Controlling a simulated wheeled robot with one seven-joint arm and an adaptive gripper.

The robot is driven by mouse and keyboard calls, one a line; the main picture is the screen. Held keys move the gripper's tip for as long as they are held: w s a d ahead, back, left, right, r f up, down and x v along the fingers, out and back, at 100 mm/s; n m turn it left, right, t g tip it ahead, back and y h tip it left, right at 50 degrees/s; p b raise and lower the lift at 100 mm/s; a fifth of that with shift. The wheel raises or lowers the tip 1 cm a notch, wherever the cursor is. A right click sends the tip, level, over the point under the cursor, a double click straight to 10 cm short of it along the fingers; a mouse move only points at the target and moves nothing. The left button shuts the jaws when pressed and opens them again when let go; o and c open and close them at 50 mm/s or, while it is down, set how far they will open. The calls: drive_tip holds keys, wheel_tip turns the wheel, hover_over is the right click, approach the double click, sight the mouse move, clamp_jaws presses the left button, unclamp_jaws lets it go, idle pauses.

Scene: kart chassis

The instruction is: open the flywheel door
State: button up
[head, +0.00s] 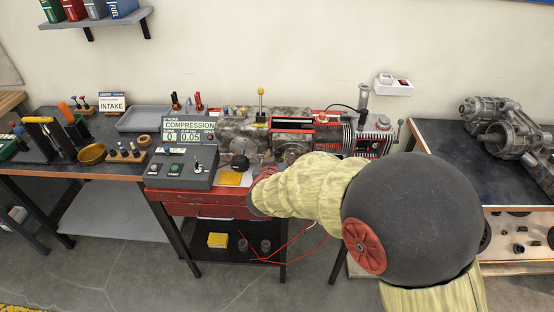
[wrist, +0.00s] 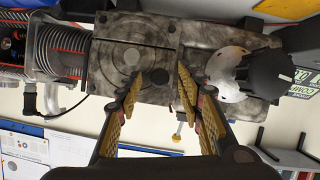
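In the wrist view a square, stained grey metal panel (wrist: 133,62) with a faint round outline lies on the engine housing; it looks like the flywheel door and is closed flat. A small dark knob (wrist: 160,76) shows near its edge. My gripper (wrist: 161,82) is open, its yellow-padded fingers apart on either side of the knob; I cannot tell whether they touch anything. In the head view the grey engine housing (head: 225,128) stands on the red bench, and my arm hides the gripper and part of the engine front.
A black dial (wrist: 285,72) on a pale metal disc (wrist: 230,75) sits right of the fingers. A finned cylinder (wrist: 60,52) is at left. In the head view a control box (head: 185,168) with a compression sign stands left of the engine, and a gearbox (head: 505,128) lies at right.

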drive_tip(key=shift+c, duration=1.2)
clamp_jaws()
